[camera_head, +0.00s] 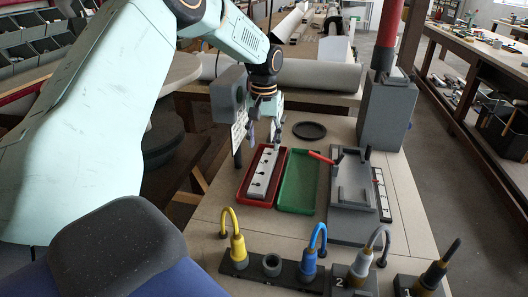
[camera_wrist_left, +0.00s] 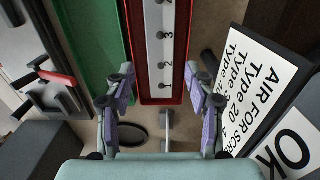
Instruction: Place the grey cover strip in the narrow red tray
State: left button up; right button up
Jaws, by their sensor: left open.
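A pale grey strip (camera_head: 263,172) with dark marks lies lengthwise inside the narrow red tray (camera_head: 242,197). In the left wrist view the strip (camera_wrist_left: 159,48) shows a row of numbers and lies between the walls of the red tray (camera_wrist_left: 137,92). My left gripper (camera_head: 264,132) is above the far end of the red tray. Its fingers (camera_wrist_left: 165,92) are spread apart, with nothing between them, and I see no contact with the strip. My right gripper is not in view.
A green tray (camera_head: 298,180) stands right of the red one. A grey fixture (camera_head: 352,190) with a red lever is farther right, beside another marked strip (camera_head: 382,195). A dark round dish (camera_head: 309,130) lies behind. Holders with coloured curved tools (camera_head: 238,248) line the near edge.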

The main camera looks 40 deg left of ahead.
pick_arm(q)
jog(key=shift+r, duration=1.3)
